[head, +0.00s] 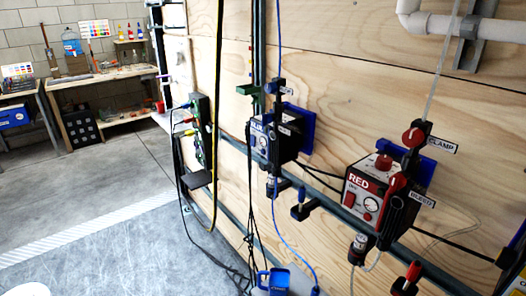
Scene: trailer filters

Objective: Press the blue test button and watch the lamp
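The blue unit (262,139), a dark box with a blue label and a small gauge, is mounted on a blue plate (304,130) on the plywood wall. A blue test button and a lamp cannot be told apart on it at this size. A dark fitting (272,186) with a blue tube hangs below it. The red unit (367,195), with a red label, red knobs and a round gauge, is mounted nearer on the right. Neither of my grippers shows in the head view.
A dark rail (340,212) runs along the plywood wall (335,90) below both units. Cables and tubes hang in front. A panel with coloured parts (199,130) is further left. A blue container (272,281) is at the bottom. Workbenches (100,78) stand far left; the floor (85,190) between is clear.

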